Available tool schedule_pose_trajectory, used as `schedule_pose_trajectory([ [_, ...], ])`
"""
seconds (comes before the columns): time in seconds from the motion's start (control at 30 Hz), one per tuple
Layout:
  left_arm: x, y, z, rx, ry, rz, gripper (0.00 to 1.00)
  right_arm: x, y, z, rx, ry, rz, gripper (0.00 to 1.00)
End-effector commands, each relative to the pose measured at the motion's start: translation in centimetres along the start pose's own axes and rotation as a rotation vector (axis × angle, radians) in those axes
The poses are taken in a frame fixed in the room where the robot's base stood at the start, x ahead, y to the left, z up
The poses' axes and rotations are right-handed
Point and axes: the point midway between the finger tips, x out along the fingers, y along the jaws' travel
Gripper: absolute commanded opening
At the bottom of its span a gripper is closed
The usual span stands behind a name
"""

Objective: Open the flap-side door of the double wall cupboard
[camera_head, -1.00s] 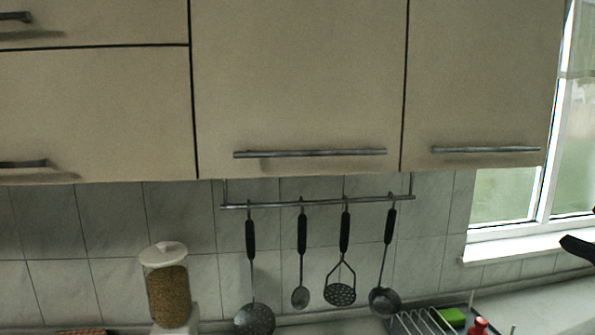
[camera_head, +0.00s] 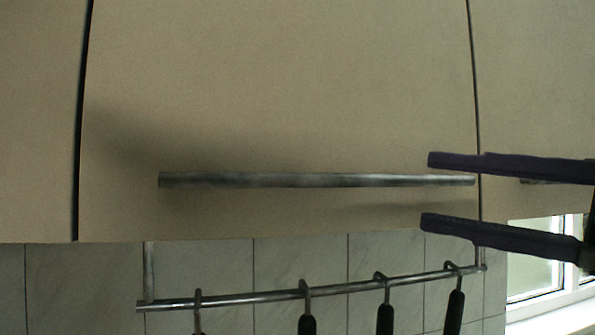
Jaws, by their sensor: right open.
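The flap-side door (camera_head: 280,90) of the double wall cupboard fills the middle of the head view and is closed. Its long horizontal metal bar handle (camera_head: 310,180) runs near its lower edge. My right gripper (camera_head: 428,191) comes in from the right with its two dark fingers apart. One finger appears above the bar and one below, at the bar's right end. Nothing is gripped. I cannot tell how far the fingers are in front of the door. My left gripper is not in view.
The other cupboard door (camera_head: 540,80) is on the right, closed, its handle mostly hidden by my fingers. Another cabinet front (camera_head: 35,120) is at the left. Below hangs a utensil rail (camera_head: 240,298) with several dark-handled utensils. A window (camera_head: 535,260) is at lower right.

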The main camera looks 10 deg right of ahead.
Motion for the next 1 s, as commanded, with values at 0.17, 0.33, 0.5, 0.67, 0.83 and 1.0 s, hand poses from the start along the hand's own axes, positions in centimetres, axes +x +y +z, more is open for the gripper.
schedule_pose_trajectory([
  [0.17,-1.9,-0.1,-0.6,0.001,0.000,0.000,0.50,2.5,0.7,0.1,-0.001,-0.001,0.004,0.44],
  [0.33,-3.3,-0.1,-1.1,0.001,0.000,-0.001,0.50,4.7,0.6,0.1,0.000,-0.001,0.004,0.44],
  [0.5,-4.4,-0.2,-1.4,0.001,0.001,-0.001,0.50,6.3,0.4,0.2,0.002,-0.004,0.004,0.44],
  [0.67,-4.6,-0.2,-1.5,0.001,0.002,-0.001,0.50,6.9,0.2,0.1,0.001,-0.002,0.002,0.44],
  [0.83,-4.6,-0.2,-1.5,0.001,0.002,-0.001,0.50,7.0,0.0,0.0,0.001,-0.002,0.001,0.44],
  [1.0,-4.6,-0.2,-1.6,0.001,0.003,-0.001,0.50,7.0,0.0,0.0,0.002,-0.002,0.001,0.34],
])
